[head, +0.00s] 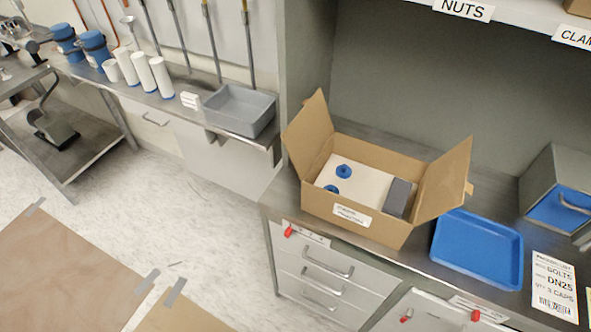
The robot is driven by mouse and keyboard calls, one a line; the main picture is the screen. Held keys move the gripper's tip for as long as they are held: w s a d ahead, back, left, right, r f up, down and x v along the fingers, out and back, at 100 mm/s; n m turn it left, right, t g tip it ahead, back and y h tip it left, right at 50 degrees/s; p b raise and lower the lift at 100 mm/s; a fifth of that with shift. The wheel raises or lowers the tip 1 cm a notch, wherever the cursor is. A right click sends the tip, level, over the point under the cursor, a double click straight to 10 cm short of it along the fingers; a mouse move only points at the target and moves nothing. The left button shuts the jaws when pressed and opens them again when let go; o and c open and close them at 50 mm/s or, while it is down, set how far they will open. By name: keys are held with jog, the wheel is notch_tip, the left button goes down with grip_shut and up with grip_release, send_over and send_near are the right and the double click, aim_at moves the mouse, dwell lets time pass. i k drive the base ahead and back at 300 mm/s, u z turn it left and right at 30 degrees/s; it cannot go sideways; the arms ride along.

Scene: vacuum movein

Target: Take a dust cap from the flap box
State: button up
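The flap box (315,203) is an open brown cardboard box on the grey counter, with side flaps standing up and leaning outward at the left and right. It has a white label on its front wall. Inside, two blue round dust caps show on a pale surface: one cap (343,171) towards the back and another cap (331,189) nearer the front wall, partly hidden by it. A dark grey block (398,197) stands at the right end inside the box. My gripper is not in view.
A blue tray (478,250) lies right of the box, with a packing list (555,287) beside it. A shelf overhangs the counter. Left, a bench holds a grey bin (238,108) and white cylinders (146,72).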

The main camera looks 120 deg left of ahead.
aim_at(331, 188)
jog(key=k, duration=0.75)
jog(key=u, duration=2.9)
jog(key=i, duration=0.5)
jog(key=u, duration=0.1)
jog(key=k, duration=0.5)
jog(key=u, duration=0.35)
jog(key=i, duration=0.4)
jog(key=u, duration=1.65)
jog(key=i, duration=0.5)
jog(key=z, duration=0.05)
